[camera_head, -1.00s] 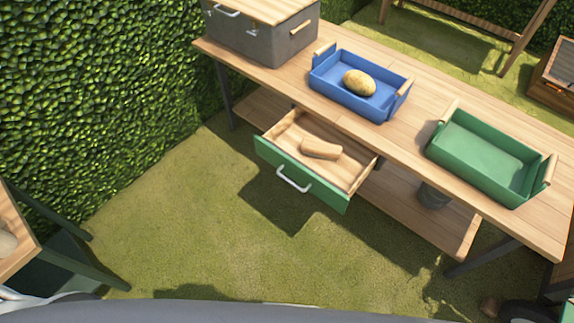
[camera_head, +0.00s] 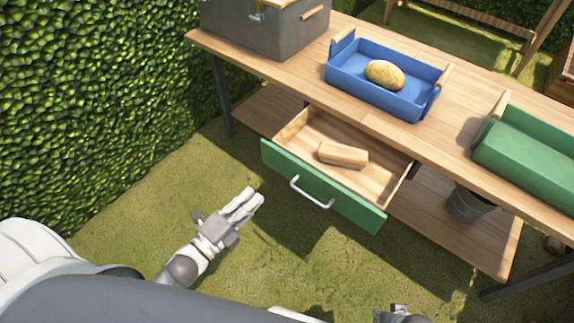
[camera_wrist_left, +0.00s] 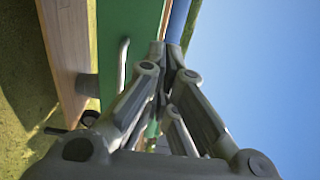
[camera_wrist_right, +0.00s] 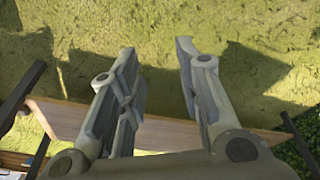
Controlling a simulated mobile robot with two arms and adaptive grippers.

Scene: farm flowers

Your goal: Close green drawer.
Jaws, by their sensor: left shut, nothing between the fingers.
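The green drawer (camera_head: 330,194) under the wooden table is pulled open, with a white handle (camera_head: 312,193) on its front. A light wooden block (camera_head: 343,154) lies inside it. My left gripper (camera_head: 252,199) is shut and empty, in front of the drawer's left part and apart from it. The left wrist view shows the green front (camera_wrist_left: 122,40) and handle (camera_wrist_left: 123,66) beyond the fingers (camera_wrist_left: 166,58). My right gripper shows only partly at the bottom edge of the head view. In the right wrist view its fingers (camera_wrist_right: 156,58) are apart with nothing between them.
The table (camera_head: 440,118) carries a grey box (camera_head: 265,30), a blue crate (camera_head: 352,92) with a potato (camera_head: 385,74), and a green crate (camera_head: 525,160). A dark bucket (camera_head: 468,204) stands on the lower shelf (camera_head: 455,238). A hedge (camera_head: 90,90) is at left. Grass before the drawer is clear.

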